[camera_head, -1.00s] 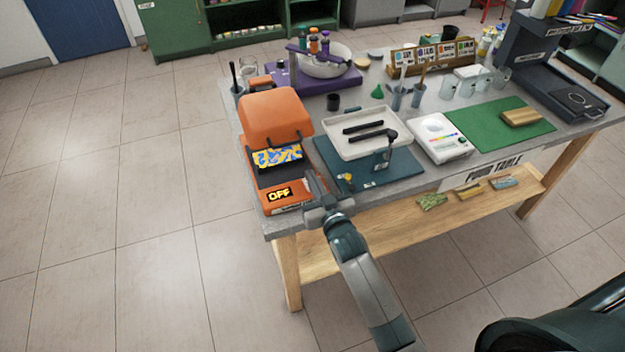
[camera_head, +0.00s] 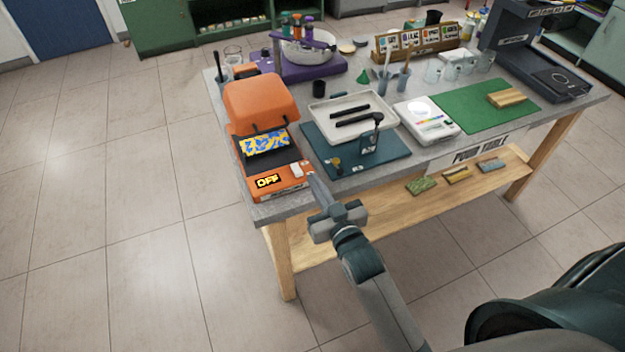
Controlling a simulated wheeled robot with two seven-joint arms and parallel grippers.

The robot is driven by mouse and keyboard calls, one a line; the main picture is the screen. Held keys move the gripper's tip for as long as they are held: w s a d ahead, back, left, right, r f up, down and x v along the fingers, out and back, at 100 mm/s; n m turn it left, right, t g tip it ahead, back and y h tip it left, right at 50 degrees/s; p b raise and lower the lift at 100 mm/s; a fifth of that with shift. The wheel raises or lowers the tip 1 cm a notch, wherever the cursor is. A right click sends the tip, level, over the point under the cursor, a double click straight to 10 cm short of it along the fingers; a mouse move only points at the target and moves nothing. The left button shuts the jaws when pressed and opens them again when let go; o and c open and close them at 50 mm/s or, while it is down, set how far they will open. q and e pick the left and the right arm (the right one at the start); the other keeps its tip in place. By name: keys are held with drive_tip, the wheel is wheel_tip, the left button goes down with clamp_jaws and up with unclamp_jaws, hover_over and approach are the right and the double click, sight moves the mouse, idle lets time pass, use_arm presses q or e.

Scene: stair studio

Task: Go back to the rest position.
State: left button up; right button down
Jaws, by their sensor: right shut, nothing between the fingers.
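My right gripper (camera_head: 318,184) is shut and empty. It is in front of the table's near edge, close to the front right corner of the orange press (camera_head: 262,98). The press has its lid raised, a blue and yellow patterned piece inside, and a label reading OFF (camera_head: 268,181). Whether the fingertips touch anything cannot be told. My left gripper is not in view.
The grey table (camera_head: 440,157) holds a teal mat (camera_head: 395,165) with a white tray (camera_head: 322,121), a white scale device (camera_head: 428,121), a green mat (camera_head: 470,112) and a purple stand (camera_head: 318,73). A wooden lower shelf (camera_head: 385,213) carries small blocks. Floor at left is clear.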

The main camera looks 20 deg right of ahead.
drive_tip(key=shift+s+f, duration=0.1)
idle(0.5)
drive_tip(key=s+d+f+n+g, duration=0.1)
drive_tip(key=s+f+g, duration=0.35)
drive_tip(key=s, duration=0.55)
drive_tip(key=s+f+g, duration=0.3)
drive_tip(key=s+g, duration=0.2)
drive_tip(key=s, duration=0.6)
drive_tip(key=s+d+f+n+g, duration=0.1)
drive_tip(key=s+f+g, duration=0.3)
drive_tip(key=s, duration=0.6)
wheel_tip(320, 180, down, 31)
drive_tip(key=s+g+b, duration=0.2)
drive_tip(key=s+d+f+b, duration=0.1)
drive_tip(key=s+d+f, duration=0.1)
drive_tip(key=s+f, duration=1.5)
drive_tip(key=shift+d+f+g+h, duration=0.3)
drive_tip(key=shift+d+f+g, duration=0.05)
drive_tip(key=shift+f, duration=0.15)
